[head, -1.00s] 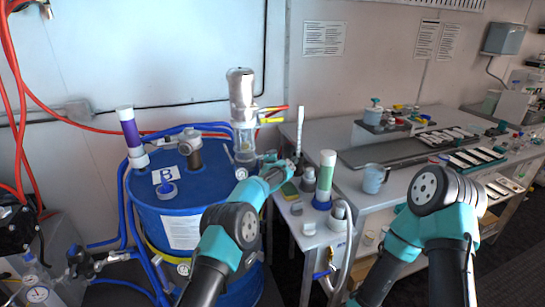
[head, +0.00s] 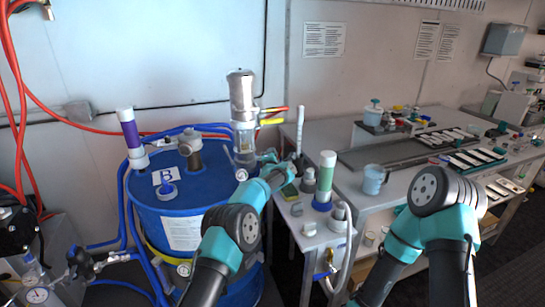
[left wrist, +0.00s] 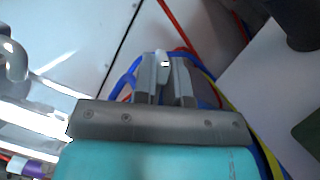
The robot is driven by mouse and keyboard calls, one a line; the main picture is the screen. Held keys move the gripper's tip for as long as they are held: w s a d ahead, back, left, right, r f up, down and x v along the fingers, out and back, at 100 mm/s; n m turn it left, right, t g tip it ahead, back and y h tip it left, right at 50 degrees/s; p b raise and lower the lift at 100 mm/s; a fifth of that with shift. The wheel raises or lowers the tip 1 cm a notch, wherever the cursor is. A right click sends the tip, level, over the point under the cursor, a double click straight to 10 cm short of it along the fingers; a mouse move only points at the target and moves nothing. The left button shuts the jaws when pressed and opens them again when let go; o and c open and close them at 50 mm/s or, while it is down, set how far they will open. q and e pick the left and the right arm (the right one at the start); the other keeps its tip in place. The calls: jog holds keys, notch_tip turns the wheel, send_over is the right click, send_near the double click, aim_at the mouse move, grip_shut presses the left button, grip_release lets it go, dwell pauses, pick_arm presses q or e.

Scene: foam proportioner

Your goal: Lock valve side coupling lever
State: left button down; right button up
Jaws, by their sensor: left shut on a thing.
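My left gripper (head: 290,160) reaches over the right edge of the blue drum (head: 205,193), just right of the metal and clear-glass column (head: 243,105). In the left wrist view its two grey fingers (left wrist: 164,72) are shut on a small pale part (left wrist: 163,59) between their tips. This part appears to be the coupling lever; most of it is hidden by the fingers. Blue hoses run close behind the fingertips. The coupling itself cannot be made out in the head view. My right arm shows at the lower right, but its gripper is out of view.
A purple-banded tube (head: 129,132) stands at the drum's left. A green-banded tube (head: 325,180) and small grey fittings stand on the side table, right of my left gripper. A blue-grey mug (head: 373,180) sits on the bench. Red hoses (head: 14,100) hang at the left.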

pick_arm(q)
jog(key=shift+s+a+r+n+t+y, duration=0.1)
jog(key=shift+a+r+n+t+y, duration=0.2)
jog(key=shift+n, duration=0.6)
jog(key=shift+a+r+n+t+y, duration=0.1)
jog(key=shift+r+n+t+y, duration=0.3)
jog(key=shift+n, duration=0.5)
jog(key=shift+s+a+r+n+t+y, duration=0.15)
jog(key=shift+r+n, duration=0.25)
jog(key=shift+n, duration=0.5)
jog(key=shift+w+a, duration=0.1)
jog(key=c, duration=1.2)
grip_release()
jog(key=shift+o, duration=0.2)
jog(key=v, duration=1.7)
jog(key=shift+s, duration=0.25)
